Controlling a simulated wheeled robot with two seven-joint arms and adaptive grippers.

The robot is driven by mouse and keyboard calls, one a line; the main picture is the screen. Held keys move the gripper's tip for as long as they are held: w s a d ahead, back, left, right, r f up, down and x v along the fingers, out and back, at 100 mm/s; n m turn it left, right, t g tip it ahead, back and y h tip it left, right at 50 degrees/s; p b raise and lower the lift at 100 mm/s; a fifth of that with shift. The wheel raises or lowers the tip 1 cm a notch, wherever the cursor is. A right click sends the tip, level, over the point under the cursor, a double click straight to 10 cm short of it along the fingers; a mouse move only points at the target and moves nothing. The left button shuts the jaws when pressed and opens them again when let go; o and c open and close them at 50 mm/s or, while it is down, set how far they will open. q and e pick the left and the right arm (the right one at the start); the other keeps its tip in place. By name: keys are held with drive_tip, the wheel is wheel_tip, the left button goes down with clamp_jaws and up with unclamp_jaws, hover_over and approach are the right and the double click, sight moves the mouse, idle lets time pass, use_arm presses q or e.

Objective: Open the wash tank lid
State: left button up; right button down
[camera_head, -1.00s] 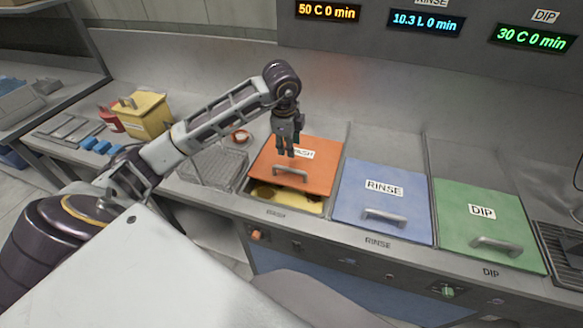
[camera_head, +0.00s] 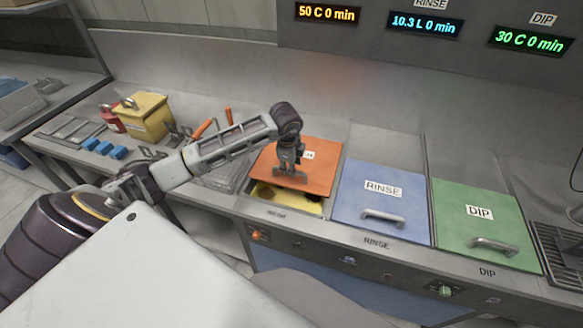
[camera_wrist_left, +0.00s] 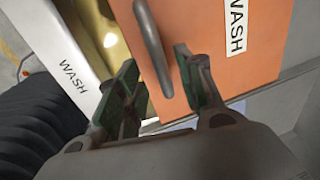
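The orange wash tank lid (camera_head: 318,178) is set back from the tank's front edge, so a strip of the yellow wash tank inside (camera_head: 292,200) shows in front of it. In the left wrist view the lid (camera_wrist_left: 205,25) carries a WASH label and a grey bar handle (camera_wrist_left: 155,45). My left gripper (camera_head: 290,174) is down at the lid's handle. In the wrist view its two fingers (camera_wrist_left: 161,86) are apart with the handle end between them, and I cannot tell whether they touch it. In the head view the gripper mostly hides the handle. My right gripper is out of view.
The blue RINSE lid (camera_head: 383,200) and green DIP lid (camera_head: 484,218) lie to the right, both covering their tanks. A wire basket (camera_head: 226,175), orange-handled tools (camera_head: 204,128) and a yellow container (camera_head: 144,116) stand to the left. Display panels hang above.

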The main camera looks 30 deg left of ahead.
use_arm(q)
drive_tip(key=shift+w+f, duration=0.25)
drive_tip(key=shift+f, duration=1)
drive_tip(key=shift+c, duration=0.2)
clamp_jaws()
